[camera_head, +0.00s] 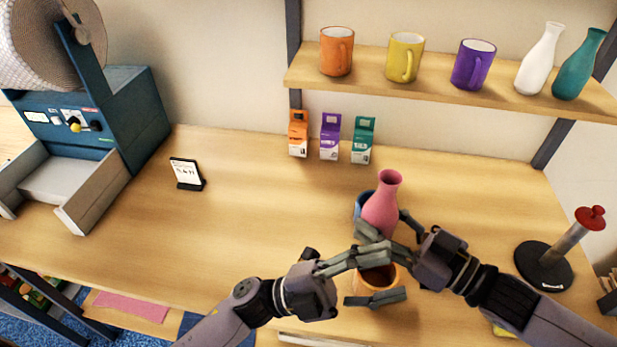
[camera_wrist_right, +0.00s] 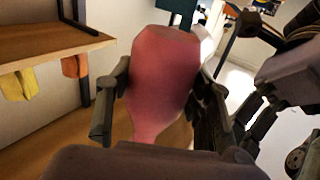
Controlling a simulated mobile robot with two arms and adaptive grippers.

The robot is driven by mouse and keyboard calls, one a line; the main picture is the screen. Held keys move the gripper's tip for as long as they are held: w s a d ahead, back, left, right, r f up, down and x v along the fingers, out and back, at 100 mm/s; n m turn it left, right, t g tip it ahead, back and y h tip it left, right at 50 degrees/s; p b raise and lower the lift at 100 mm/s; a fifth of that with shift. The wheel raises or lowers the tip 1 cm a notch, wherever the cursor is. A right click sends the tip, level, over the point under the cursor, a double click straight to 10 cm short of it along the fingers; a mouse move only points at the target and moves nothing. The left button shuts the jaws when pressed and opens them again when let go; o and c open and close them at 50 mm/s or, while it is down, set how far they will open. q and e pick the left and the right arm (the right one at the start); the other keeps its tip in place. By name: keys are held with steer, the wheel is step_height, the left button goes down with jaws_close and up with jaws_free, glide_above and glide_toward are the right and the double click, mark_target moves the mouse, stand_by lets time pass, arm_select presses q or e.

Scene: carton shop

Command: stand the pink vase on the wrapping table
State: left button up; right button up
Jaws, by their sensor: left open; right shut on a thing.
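The pink vase (camera_head: 382,206) stands about upright in my right gripper (camera_head: 389,229), with its neck up. Its base is hidden, so I cannot tell whether it touches the wooden table (camera_head: 250,205). In the right wrist view the vase (camera_wrist_right: 163,75) fills the space between the two fingers of my right gripper (camera_wrist_right: 160,98). My left gripper (camera_head: 386,274) is open, just below the right one in the head view. Its fingers are on both sides of an orange mug (camera_head: 372,279), which they partly cover.
A blue mug (camera_head: 360,206) shows partly behind the vase. A dark stand with a red knob (camera_head: 591,217) is at the right. Small cartons (camera_head: 329,138) stand at the back under the shelf (camera_head: 440,82) of mugs and vases. The table's left middle is clear around a small sign (camera_head: 186,173).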

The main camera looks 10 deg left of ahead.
arm_select(q)
steer(key=w+a+r+m+t, duration=0.2)
steer(key=w+a+r+m, duration=0.4)
steer(key=a, duration=0.1)
arm_select(e)
steer(key=shift+r, duration=0.1)
arm_select(q)
steer(key=m+g+y, duration=0.4)
steer(key=m+g, duration=0.1)
steer(key=m, duration=1.1)
glide_toward(388, 186)
steer(key=a+m, duration=0.2)
steer(key=shift+m+t+y, duration=0.3)
steer(key=shift+y, duration=0.2)
steer(key=w+d, duration=0.1)
steer(key=d, duration=0.3)
steer(key=w+d, duration=0.1)
steer(key=d, duration=0.3)
steer(key=w+d+f, duration=0.1)
steer(key=d, duration=0.3)
steer(key=shift+c, duration=0.3)
jaws_close()
